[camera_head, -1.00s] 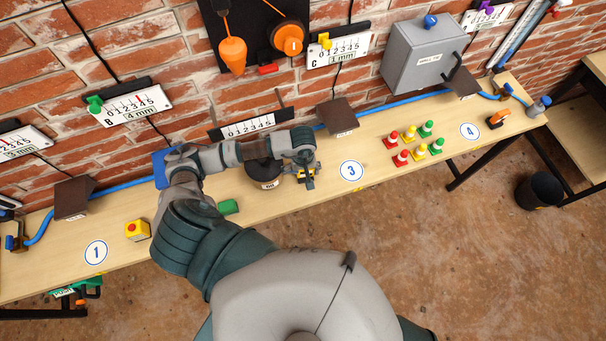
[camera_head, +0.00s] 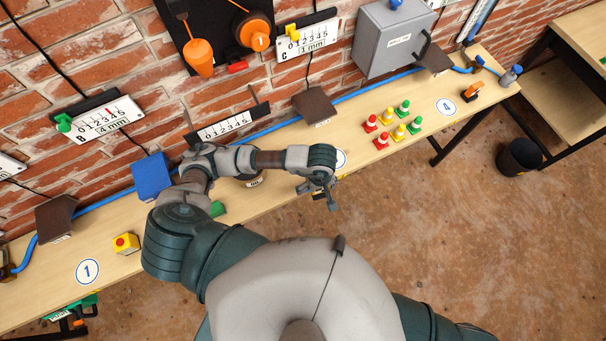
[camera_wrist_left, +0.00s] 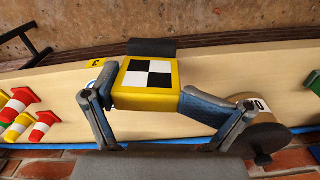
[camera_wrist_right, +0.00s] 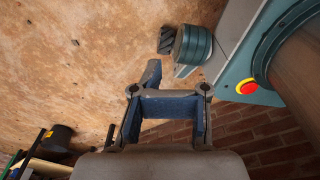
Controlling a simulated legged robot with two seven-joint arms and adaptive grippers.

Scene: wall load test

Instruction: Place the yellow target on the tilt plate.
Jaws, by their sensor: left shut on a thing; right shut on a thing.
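The yellow target (camera_wrist_left: 145,80), a block with a black-and-white checker face, is between the fingers of my left gripper (camera_wrist_left: 160,100) in the left wrist view. In the head view my left gripper (camera_head: 325,190) is over the bench's front edge by station 3; the target is barely visible there. Dark brown sloped plates stand on the bench: a left one (camera_head: 55,215), a middle one (camera_head: 315,105) and a right one (camera_head: 436,58). I cannot tell which is the tilt plate.
The wooden bench (camera_head: 45,285) runs along the brick wall. It carries a blue block (camera_head: 152,175), a yellow box with a red button (camera_head: 126,243), several small cones (camera_head: 396,125) and a round weight (camera_wrist_left: 270,140). A black bin (camera_head: 520,156) stands on the floor.

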